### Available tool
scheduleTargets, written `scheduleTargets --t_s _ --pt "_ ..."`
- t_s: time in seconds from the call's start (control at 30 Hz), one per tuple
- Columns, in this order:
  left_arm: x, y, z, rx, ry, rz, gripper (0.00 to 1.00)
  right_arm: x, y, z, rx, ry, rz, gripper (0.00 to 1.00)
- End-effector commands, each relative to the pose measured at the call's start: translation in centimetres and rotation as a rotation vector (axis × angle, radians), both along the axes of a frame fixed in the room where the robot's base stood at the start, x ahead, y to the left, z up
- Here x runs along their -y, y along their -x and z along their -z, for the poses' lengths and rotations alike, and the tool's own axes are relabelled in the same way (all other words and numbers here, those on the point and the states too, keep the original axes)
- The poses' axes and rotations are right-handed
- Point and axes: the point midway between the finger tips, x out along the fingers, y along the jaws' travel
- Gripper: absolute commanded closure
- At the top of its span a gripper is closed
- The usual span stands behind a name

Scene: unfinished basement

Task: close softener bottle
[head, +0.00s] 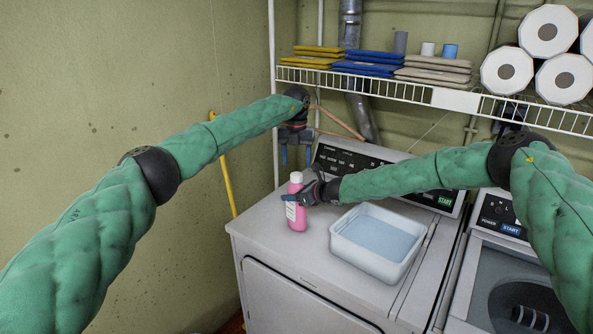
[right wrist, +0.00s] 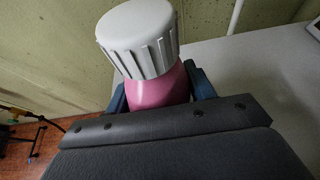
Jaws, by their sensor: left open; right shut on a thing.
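The softener bottle (head: 297,217) is pink with a white cap (head: 296,177). It stands upright at the left of the white dryer top, or just above it; I cannot tell which. My right gripper (head: 299,198) is shut on its upper body from the right. In the right wrist view the ribbed white cap (right wrist: 139,38) sits on top of the pink bottle (right wrist: 160,92), between the blue fingers. I cannot tell how tight the cap is. My left gripper (head: 296,155) is open and empty, fingers pointing down, above and behind the bottle.
A white tub (head: 345,244) of bluish liquid stands right of the bottle on the dryer (head: 285,262). The control panel (head: 340,160) rises behind. A wire shelf (head: 400,87) with folded cloths and paper rolls hangs above. A yellow pole (head: 226,180) leans at the left wall.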

Motion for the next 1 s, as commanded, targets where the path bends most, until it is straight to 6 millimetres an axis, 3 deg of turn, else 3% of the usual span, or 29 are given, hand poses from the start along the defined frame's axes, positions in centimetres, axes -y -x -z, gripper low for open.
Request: scheduleTargets --t_s 0.1,0.3,0.5,0.8,0.83,0.93,1.0 --pt "0.1 -0.2 -2.4 0.002 -0.001 0.000 0.40 0.0 0.0 -0.1 0.001 -0.001 0.000 1.00" --pt "0.1 -0.4 -5.2 0.001 0.000 0.001 0.40 0.0 0.0 -0.1 0.001 -0.001 0.000 1.00" --pt "0.0 -0.4 -6.3 -0.001 0.000 0.001 0.40 0.0 0.0 -0.1 0.001 -0.001 0.000 1.00" --pt "0.0 -0.4 -6.5 -0.001 0.000 0.001 0.40 0.0 0.0 -0.1 0.001 -0.001 0.000 1.00" --pt "0.0 -0.4 -6.4 -0.001 0.000 0.001 0.40 0.0 0.0 -0.1 0.001 -0.001 0.000 0.40" --pt "0.0 -0.4 -6.4 -0.001 0.000 0.001 0.40 0.0 0.0 -0.1 0.001 -0.001 0.000 0.21" --pt "0.0 -0.4 -6.4 -0.001 0.000 0.001 0.40 0.0 0.0 -0.1 0.001 -0.001 0.000 0.21"
